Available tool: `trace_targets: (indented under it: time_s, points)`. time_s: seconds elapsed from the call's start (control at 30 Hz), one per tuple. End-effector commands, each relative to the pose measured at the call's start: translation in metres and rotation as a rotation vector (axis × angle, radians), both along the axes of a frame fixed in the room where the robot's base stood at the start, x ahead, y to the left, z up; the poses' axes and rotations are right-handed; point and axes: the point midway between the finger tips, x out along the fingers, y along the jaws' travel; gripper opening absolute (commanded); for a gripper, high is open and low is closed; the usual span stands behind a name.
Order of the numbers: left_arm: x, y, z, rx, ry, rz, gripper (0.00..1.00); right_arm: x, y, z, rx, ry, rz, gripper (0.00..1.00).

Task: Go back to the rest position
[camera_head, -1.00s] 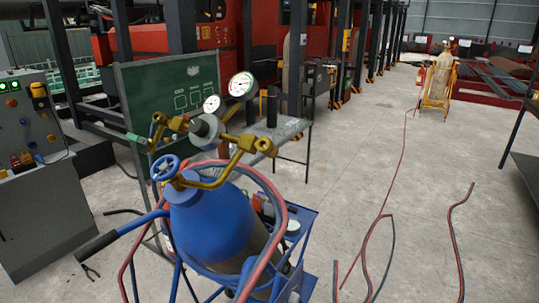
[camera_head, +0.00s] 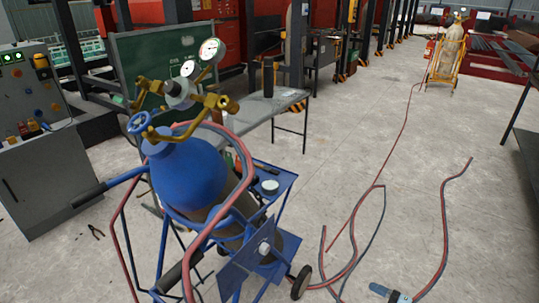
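Neither of my grippers shows in the head view, so their state cannot be seen. The nearest large thing is a blue gas cylinder (camera_head: 186,178) on a blue wheeled cart (camera_head: 258,262). Its brass regulator (camera_head: 180,92) carries two round white gauges, one of them the larger gauge (camera_head: 212,50). A blue valve wheel (camera_head: 139,123) sits beside the regulator. Red and grey hoses drape over the cylinder.
A control cabinet (camera_head: 35,175) stands at the left, with a green board (camera_head: 150,65) and a small table (camera_head: 262,112) behind the cart. Hoses (camera_head: 442,235) lie on the floor at right, near a blue-ended tool (camera_head: 388,292). A yellow cylinder cart (camera_head: 446,62) stands far back.

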Motion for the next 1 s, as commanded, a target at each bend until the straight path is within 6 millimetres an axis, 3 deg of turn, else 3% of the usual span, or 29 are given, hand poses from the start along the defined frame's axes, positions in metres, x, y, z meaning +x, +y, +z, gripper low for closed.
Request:
trace_targets:
  time_s: [0.27,0.5,0.83,1.0]
  points:
    - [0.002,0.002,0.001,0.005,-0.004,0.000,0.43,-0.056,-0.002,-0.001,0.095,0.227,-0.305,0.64]
    - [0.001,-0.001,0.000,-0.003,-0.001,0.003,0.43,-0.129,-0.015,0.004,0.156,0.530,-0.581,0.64]
    - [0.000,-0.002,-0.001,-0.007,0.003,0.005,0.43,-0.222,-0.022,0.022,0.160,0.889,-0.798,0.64]
    - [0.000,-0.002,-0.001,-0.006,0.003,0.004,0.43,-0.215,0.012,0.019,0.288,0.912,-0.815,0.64]
